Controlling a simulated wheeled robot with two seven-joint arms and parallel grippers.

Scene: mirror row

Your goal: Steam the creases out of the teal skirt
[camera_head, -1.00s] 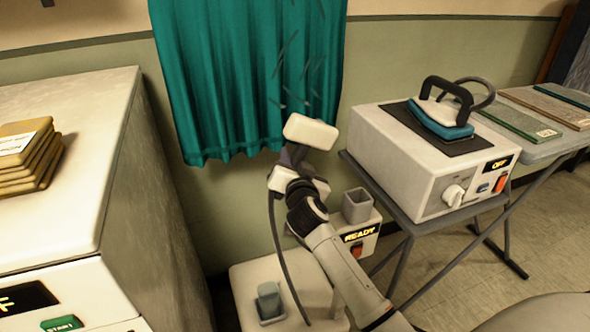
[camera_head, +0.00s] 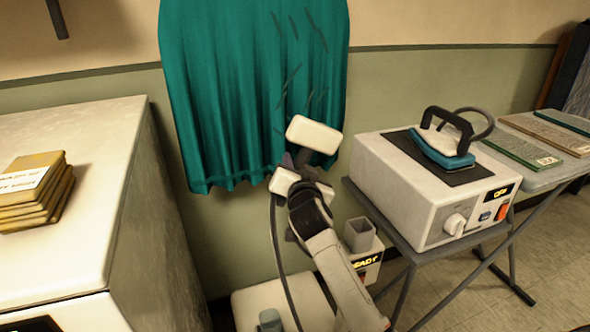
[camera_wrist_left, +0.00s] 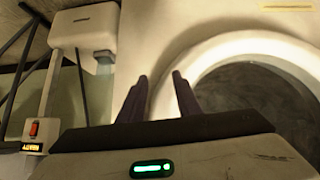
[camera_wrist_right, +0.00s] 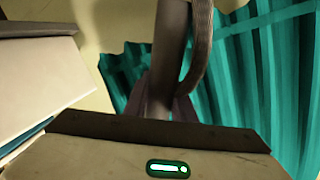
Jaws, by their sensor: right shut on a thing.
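The teal skirt (camera_head: 235,110) hangs against the wall, with several dark crease marks (camera_head: 290,75) on its right part. My right gripper (camera_head: 303,172) is shut on the handle of the white steamer head (camera_head: 314,134), which is in front of the skirt's lower right part; I cannot tell if they touch. In the right wrist view the dark handle (camera_wrist_right: 170,60) rises between the fingers, with the skirt (camera_wrist_right: 240,80) behind. The steamer base (camera_head: 270,300) stands below, its display partly hidden by my arm. My left gripper (camera_wrist_left: 158,90) is open and empty in the left wrist view.
A white cabinet (camera_head: 65,125) with folded tan cloths (camera_head: 38,195) stands at left. At right, a boxy unit (camera_head: 430,200) carries a teal iron (camera_head: 443,148) and reads OFF. Beyond it is a folding-legged table with flat boards (camera_head: 545,132). A hose hangs from the steamer head.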

